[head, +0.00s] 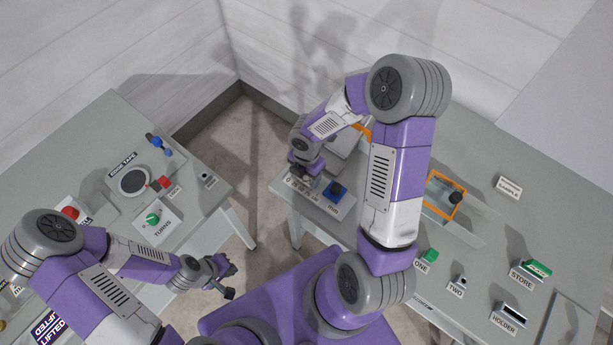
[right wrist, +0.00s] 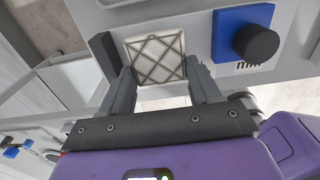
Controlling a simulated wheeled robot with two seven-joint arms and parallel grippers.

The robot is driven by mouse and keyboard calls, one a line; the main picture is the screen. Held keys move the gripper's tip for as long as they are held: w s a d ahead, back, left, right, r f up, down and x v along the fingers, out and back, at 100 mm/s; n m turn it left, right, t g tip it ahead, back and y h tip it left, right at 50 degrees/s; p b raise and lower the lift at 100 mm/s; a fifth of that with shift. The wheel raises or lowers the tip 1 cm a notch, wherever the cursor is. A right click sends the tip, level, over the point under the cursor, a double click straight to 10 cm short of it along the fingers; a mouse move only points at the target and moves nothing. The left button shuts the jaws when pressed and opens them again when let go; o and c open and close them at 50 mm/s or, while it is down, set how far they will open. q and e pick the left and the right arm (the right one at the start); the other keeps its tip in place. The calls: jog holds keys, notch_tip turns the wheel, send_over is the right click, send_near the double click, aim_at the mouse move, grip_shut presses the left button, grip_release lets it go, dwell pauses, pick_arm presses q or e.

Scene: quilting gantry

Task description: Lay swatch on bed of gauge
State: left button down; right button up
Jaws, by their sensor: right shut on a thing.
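The swatch (right wrist: 156,58) is a pale square with a dark diamond grid, seen in the right wrist view. My right gripper (right wrist: 160,85) is shut on it, with one finger on each side. In the head view my right gripper (head: 303,175) is low over the near left corner of the right table, and the swatch is hard to make out there. The gauge (head: 337,190) has a blue block with a black knob and an "mm" label, just right of the gripper; its blue block (right wrist: 243,35) also shows in the right wrist view. I cannot tell whether the swatch touches the bed. My left gripper (head: 229,281) looks open and empty.
The left table holds an edge tape reel (head: 134,181) and a green TURNS knob (head: 152,219). An open floor gap separates the tables.

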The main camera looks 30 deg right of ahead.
jog(key=shift+w+f, duration=0.1)
jog(key=shift+f, duration=0.55)
jog(key=shift+f, duration=0.1)
jog(key=o, duration=0.7)
jog(key=shift+o, duration=0.2)
